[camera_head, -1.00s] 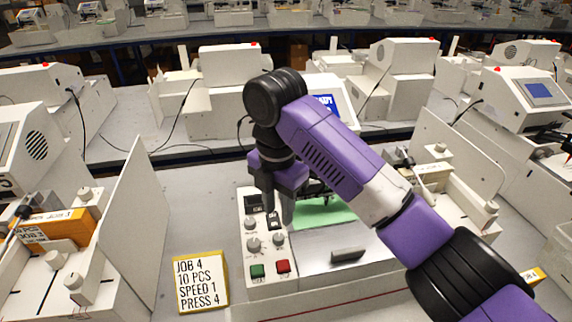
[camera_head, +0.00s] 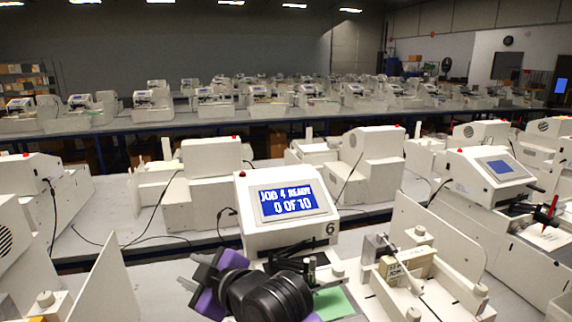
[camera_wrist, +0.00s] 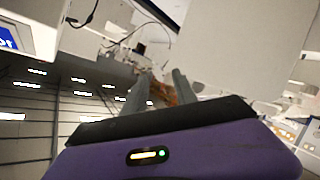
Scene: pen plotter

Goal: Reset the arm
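My gripper (camera_head: 192,270) is low in the head view, in front of plotter 6 (camera_head: 262,240), with its fingers toward the left. In the wrist view its two grey fingers (camera_wrist: 160,88) stand apart with nothing held between them. My purple and black arm covers the lower front of plotter 6. The plotter's blue screen (camera_head: 287,203) reads "JOB 4 READY" and "0 OF 10". A green sheet (camera_head: 332,304) shows in part beside my arm. The control panel and the job card are out of view.
A white panel (camera_head: 108,285) stands at the left. White machines and loose cables fill the bench behind (camera_head: 150,250). More rows of machines stand farther back.

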